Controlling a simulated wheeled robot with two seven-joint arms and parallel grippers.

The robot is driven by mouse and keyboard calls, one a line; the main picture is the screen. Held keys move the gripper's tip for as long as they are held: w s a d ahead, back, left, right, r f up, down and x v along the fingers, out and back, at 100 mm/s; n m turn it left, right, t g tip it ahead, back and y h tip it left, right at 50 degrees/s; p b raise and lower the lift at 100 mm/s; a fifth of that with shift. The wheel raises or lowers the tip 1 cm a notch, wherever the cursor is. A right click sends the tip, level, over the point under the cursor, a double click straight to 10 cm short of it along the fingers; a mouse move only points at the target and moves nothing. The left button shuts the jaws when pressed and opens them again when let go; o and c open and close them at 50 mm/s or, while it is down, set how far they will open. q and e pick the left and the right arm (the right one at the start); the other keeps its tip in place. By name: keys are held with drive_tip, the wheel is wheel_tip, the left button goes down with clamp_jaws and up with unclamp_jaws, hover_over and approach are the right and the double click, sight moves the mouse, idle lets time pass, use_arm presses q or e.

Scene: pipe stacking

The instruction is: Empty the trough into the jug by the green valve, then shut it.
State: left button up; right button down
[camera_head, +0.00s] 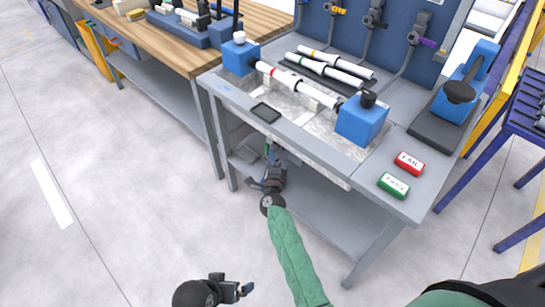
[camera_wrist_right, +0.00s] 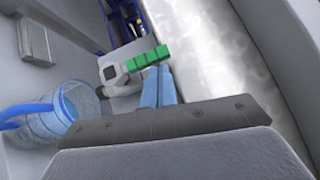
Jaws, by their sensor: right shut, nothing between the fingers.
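The trough (camera_head: 333,128) is a shiny, pale grey basin set in the grey bench, and its side (camera_wrist_right: 215,60) fills the right of the wrist view. The green valve handle (camera_wrist_right: 148,58) sits on a pale fitting beside the trough. My right gripper (camera_wrist_right: 160,80) is shut and empty, with its blue fingertips at the handle; I cannot tell whether they touch it. The clear jug (camera_wrist_right: 72,100) with a blue handle is to the left; its contents are unclear. In the head view my right gripper is mostly hidden under the bench front. My left gripper (camera_head: 236,290) is low, away from the bench.
A white pipe with red bands (camera_head: 290,83) spans two blue blocks (camera_head: 361,120) over the trough. Spare pipes (camera_head: 330,68) lie behind. Open floor is to the left.

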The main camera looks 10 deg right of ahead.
use_arm(q)
drive_tip(key=shift+s+a+r, duration=0.1)
drive_tip(key=shift+s+r, duration=0.05)
drive_tip(key=shift+r, duration=0.15)
use_arm(e)
drive_tip(key=shift+w+a+r, duration=0.1)
drive_tip(key=shift+w+r, duration=0.1)
drive_tip(key=shift+s+f, duration=0.1)
idle(0.3)
